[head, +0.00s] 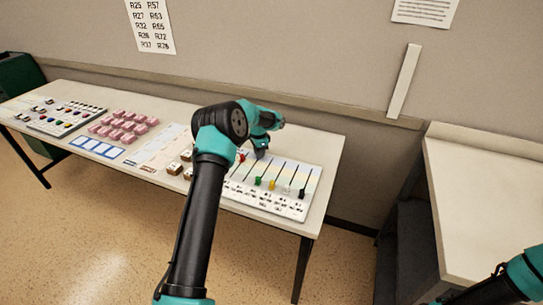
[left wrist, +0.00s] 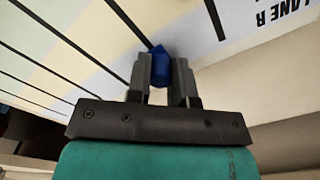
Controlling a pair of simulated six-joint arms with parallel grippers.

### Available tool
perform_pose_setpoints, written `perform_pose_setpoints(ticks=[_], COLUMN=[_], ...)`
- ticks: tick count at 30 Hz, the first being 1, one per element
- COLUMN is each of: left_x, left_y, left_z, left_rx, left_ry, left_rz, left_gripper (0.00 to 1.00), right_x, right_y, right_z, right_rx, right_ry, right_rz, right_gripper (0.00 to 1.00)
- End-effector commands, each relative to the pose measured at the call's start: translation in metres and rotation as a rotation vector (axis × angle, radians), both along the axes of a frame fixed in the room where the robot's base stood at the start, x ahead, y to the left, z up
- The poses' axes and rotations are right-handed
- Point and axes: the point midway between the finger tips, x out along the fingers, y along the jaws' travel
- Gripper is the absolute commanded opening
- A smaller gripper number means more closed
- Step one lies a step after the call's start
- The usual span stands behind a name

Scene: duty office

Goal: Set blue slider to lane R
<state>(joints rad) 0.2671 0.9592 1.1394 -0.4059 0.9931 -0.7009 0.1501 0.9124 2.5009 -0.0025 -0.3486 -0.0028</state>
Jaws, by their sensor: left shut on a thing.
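The blue slider (left wrist: 160,66) is a small faceted knob in the left wrist view. A dark slot line runs up to it from the upper left. My left gripper (head: 261,152) is over the far side of the slider board (head: 296,211) and shut on the blue slider; the fingers also show in the left wrist view (left wrist: 164,84). In the head view the gripper and arm hide the blue slider. Printed "LANE R" lettering (left wrist: 284,45) is at the upper right of the wrist view, beyond a thick dark line. My right gripper is out of view.
The board also carries a red knob (head: 242,157), a green knob (head: 257,180), a yellow knob (head: 272,184) and a dark knob (head: 302,193). Wooden blocks (head: 175,168), pink blocks (head: 124,124) and another control panel (head: 66,118) stand farther left. A wall rises behind the table.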

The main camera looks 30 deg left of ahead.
Motion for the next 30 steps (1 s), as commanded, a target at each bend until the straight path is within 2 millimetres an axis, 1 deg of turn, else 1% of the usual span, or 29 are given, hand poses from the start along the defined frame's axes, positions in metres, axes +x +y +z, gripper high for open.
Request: perform_pose_setpoints(ticks=[3, 11, 12, 19, 26, 30], left_x=[0.0026, 0.0042, 0.0041, 0.0027, 0.0019, 0.0019], left_y=[0.0037, 0.0041, 0.0042, 0.0036, 0.0033, 0.0033], left_z=[0.0021, 0.0029, 0.0029, 0.0019, 0.0015, 0.0063], left_rx=[0.003, 0.005, 0.005, 0.004, 0.003, 0.002], left_ry=[-0.011, -0.018, -0.016, -0.012, -0.008, -0.009], left_rz=[0.004, 0.004, 0.004, 0.004, 0.004, 0.004], left_gripper=[0.00, 0.00, 0.25, 0.47, 0.47, 0.47], right_x=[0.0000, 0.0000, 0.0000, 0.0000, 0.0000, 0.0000], right_y=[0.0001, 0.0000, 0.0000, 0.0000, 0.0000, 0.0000], right_z=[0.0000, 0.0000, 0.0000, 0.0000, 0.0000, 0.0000], right_rx=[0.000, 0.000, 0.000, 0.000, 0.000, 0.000], right_ry=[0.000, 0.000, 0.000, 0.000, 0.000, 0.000], right_rz=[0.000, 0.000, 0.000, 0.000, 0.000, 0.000], right_gripper=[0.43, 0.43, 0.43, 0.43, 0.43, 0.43])
